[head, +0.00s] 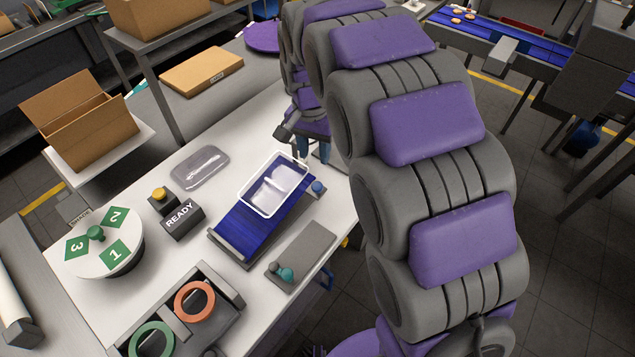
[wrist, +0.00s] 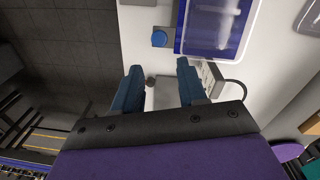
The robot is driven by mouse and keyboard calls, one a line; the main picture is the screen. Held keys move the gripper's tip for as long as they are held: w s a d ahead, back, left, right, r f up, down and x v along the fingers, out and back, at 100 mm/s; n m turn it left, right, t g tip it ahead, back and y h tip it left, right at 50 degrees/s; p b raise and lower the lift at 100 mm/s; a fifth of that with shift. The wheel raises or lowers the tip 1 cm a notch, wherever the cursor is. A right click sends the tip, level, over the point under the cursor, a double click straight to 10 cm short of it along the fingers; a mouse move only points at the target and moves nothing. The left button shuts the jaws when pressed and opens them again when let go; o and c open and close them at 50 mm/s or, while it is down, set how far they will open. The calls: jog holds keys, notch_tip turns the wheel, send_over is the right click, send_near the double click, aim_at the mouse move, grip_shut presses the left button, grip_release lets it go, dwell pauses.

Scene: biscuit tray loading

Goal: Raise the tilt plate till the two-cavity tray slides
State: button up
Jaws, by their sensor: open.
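The blue tilt plate (head: 240,231) lies on the white table in the head view and looks low or nearly flat. The clear two-cavity tray (head: 254,208), with a white rim, rests on its far end; part of it shows in the wrist view (wrist: 215,56). A blue knob (head: 318,187) is beside the plate's right side, also in the wrist view (wrist: 159,38). My gripper (wrist: 161,82) is open and apart from the tray, past its far end.
A READY block (head: 181,219), a yellow button (head: 159,193) and a grey clear-topped pad (head: 200,167) lie left of the plate. A numbered dial (head: 84,250) stands further left. A grey pad with a teal knob (head: 287,273) lies in front. My arm covers the right.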

aim_at(317, 185)
jog(key=f+b, duration=0.1)
jog(key=f, duration=0.4)
jog(key=f+b, duration=0.1)
jog(key=f, duration=0.5)
jog(key=shift+s+d+f, duration=0.1)
jog(key=shift+s+d, duration=0.05)
jog(key=shift+d, duration=0.05)
grip_shut()
